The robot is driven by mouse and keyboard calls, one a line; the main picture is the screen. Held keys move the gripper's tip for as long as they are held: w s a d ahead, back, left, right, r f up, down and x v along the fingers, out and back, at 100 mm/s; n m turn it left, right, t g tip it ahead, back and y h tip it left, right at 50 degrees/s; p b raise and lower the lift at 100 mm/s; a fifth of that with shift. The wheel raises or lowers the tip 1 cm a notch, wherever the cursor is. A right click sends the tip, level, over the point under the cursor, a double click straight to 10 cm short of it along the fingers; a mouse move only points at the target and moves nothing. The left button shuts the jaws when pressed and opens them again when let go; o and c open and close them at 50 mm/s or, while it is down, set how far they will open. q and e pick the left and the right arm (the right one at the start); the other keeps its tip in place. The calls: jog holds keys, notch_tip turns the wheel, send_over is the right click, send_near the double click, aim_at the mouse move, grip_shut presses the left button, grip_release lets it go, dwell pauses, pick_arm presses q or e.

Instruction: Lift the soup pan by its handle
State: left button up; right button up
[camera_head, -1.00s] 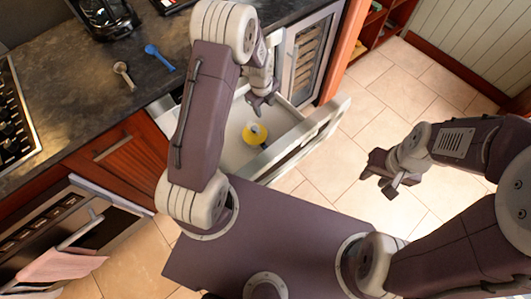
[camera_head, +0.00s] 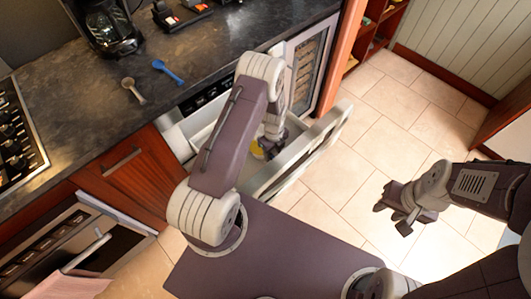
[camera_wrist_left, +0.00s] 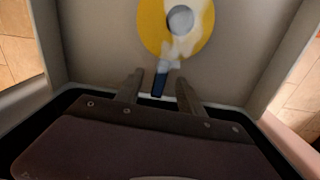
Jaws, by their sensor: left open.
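The soup pan (camera_wrist_left: 147,30) lies in the open drawer, seen in the left wrist view as a yellow disc with a pale round centre. That gripper is open, with one finger on each side of the handle in the picture; contact cannot be told. In the head view only a yellow sliver of the pan (camera_head: 257,150) shows beside my left gripper (camera_head: 271,148). My right gripper (camera_head: 394,213) is open and empty above the floor.
The pale drawer (camera_head: 290,165) stands pulled out, its walls close around my left gripper. A grey spoon (camera_head: 133,91) and a blue spoon (camera_head: 167,72) lie on the dark counter (camera_head: 90,95). A coffee maker (camera_head: 108,28) stands behind. The tiled floor at right is clear.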

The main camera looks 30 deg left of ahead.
aim_at(273, 157)
pick_arm(q)
notch_tip(273, 157, down, 5)
jog(key=shift+w+d+f, duration=0.1)
jog(key=shift+d, duration=0.05)
grip_shut()
jog(key=shift+r, duration=0.95)
notch_tip(273, 157, up, 3)
jog(key=shift+f, duration=0.2)
jog(key=w+r+p, duration=0.1)
jog(key=w+r, duration=1)
jog(key=shift+w+r+p, duration=0.3)
jog(key=shift+r+p, duration=0.05)
jog(key=shift+p, duration=0.05)
